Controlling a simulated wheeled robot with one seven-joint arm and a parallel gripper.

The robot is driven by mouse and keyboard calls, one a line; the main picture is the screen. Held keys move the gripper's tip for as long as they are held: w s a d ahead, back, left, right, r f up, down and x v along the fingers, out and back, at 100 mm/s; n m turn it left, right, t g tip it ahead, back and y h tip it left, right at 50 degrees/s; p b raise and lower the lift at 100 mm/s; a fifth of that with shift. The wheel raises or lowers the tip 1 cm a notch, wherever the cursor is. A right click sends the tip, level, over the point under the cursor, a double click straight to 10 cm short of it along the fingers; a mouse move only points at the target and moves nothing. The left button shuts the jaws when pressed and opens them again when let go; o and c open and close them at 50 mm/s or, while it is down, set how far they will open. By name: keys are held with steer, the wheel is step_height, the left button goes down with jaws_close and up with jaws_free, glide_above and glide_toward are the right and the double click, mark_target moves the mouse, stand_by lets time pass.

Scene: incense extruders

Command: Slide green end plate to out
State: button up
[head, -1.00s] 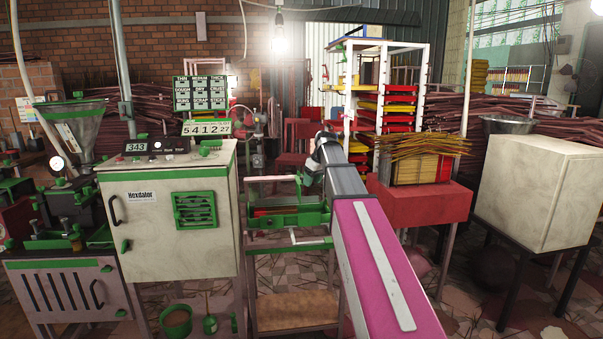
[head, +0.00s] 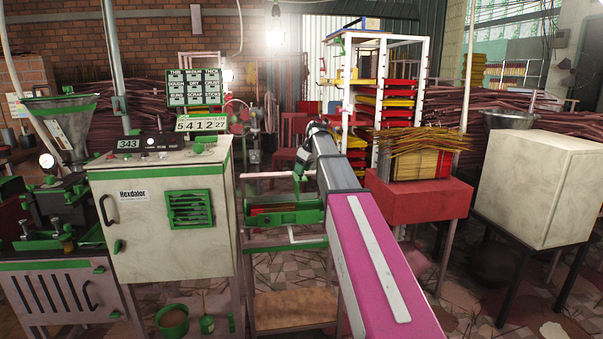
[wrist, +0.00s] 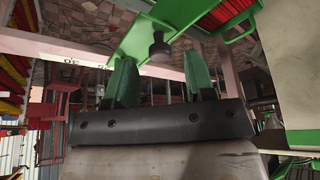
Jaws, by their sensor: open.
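The green end plate (wrist: 152,28) lies across the top middle of the wrist view, with a dark round knob (wrist: 160,47) on it. My gripper (wrist: 158,64) is open and empty, its two green fingers on either side of the knob in that picture. I cannot tell whether they touch the plate. A pale rail with ruler marks (wrist: 70,54) runs behind the fingers. In the head view, the green tray of the bench (head: 284,216) stands right of the white cabinet, below a pale pink bar (head: 268,175). My arm hides part of this area.
The white control cabinet (head: 150,235) stands close on the bench's left. A red table (head: 425,200) with bundled sticks (head: 420,150) is on the right. A white box (head: 540,190) stands farther right. A white rack (head: 400,70) with coloured trays is behind.

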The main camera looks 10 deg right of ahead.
steer(key=shift+x, duration=0.95)
jaws_close()
steer(key=d, duration=1.5)
steer(key=shift+d, duration=0.35)
jaws_free()
